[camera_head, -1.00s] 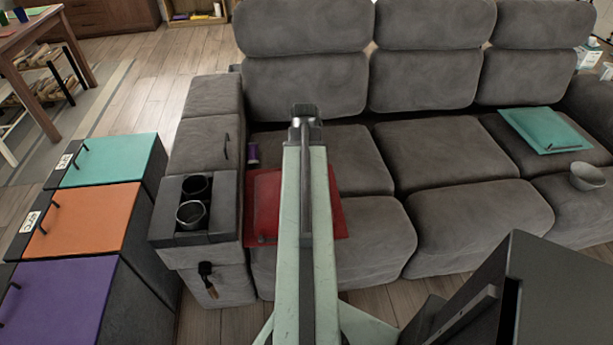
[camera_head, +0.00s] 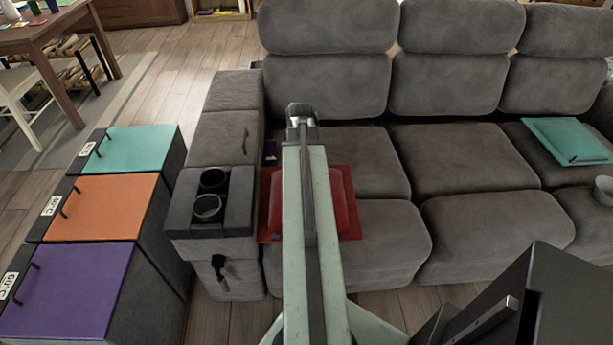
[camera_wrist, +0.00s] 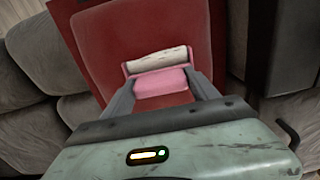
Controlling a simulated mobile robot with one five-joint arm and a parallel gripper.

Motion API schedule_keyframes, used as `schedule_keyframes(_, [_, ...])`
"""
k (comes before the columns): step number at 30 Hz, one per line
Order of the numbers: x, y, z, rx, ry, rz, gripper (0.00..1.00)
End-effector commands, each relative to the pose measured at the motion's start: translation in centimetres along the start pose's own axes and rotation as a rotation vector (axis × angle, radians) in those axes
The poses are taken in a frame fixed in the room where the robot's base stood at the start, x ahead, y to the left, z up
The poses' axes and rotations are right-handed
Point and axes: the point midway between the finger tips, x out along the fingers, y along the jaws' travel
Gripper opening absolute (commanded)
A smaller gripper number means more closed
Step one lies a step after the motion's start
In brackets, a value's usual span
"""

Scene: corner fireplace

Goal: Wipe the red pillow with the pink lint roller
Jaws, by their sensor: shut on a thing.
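The red pillow (camera_head: 350,205) lies on the left seat of the grey sofa, partly hidden behind my arm in the head view. It also fills the upper middle of the wrist view (camera_wrist: 195,25). My gripper (camera_wrist: 160,88) is shut on the pink lint roller (camera_wrist: 162,85), whose white roll (camera_wrist: 157,60) points away from my gripper over the pillow. I cannot tell whether the roll touches the pillow. In the head view my arm hides the roller and the fingertips.
The grey sofa (camera_head: 465,210) spans the back. Its left armrest holds two dark cups (camera_head: 208,207). A teal pillow (camera_head: 565,140) and a grey bowl (camera_head: 603,190) are at the right. Lidded bins, teal (camera_head: 135,150), orange (camera_head: 100,205) and purple (camera_head: 70,290), stand at the left.

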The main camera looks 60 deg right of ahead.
Motion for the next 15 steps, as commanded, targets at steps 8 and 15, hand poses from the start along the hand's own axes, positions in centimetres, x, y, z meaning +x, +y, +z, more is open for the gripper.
schedule_keyframes(8, [-0.9, 0.1, 0.0, 0.001, 0.0, 0.001, 0.36])
schedule_keyframes(15, [-3.8, 0.1, 0.0, 0.001, 0.0, 0.001, 0.36])
